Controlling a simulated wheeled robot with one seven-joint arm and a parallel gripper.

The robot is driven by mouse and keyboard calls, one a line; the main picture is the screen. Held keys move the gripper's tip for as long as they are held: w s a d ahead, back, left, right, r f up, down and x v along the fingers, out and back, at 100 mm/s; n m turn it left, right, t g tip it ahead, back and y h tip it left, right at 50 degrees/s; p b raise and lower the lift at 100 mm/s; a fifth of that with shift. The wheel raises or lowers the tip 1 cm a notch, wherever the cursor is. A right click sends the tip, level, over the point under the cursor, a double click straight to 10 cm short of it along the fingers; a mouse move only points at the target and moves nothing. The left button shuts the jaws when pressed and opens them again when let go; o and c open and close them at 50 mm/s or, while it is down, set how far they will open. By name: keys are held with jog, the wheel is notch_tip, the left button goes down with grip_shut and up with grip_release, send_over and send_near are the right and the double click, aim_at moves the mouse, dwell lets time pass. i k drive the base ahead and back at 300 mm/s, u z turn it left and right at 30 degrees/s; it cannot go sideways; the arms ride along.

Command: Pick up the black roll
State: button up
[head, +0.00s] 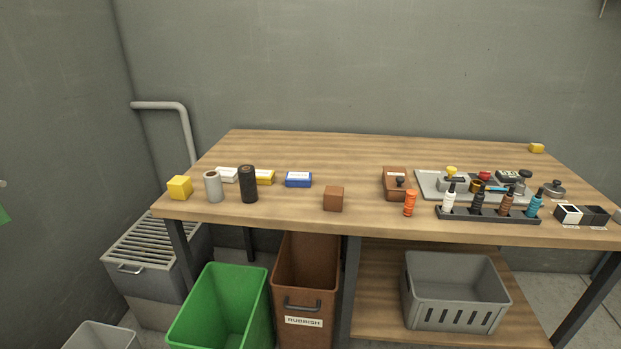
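The black roll (247,184) stands upright near the front left of the wooden table (300,150). A grey-white roll (213,186) stands upright just to its left. A yellow box (264,177) lies close behind it on the right, partly hidden by the black roll. A white box (228,174) lies behind, between the two rolls. My gripper is not in view.
A yellow cube (179,188), blue box (298,180) and brown cube (333,199) stand nearby. A bottle rack (490,215) and grey tray (428,187) crowd the right side. Green (222,305) and brown (306,285) bins stand below the front edge. The table's back middle is clear.

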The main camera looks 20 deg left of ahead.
aim_at(246, 173)
jog(key=z, duration=1.15)
jog(key=k, duration=1.8)
jog(key=u, duration=2)
jog(key=i, duration=1.7)
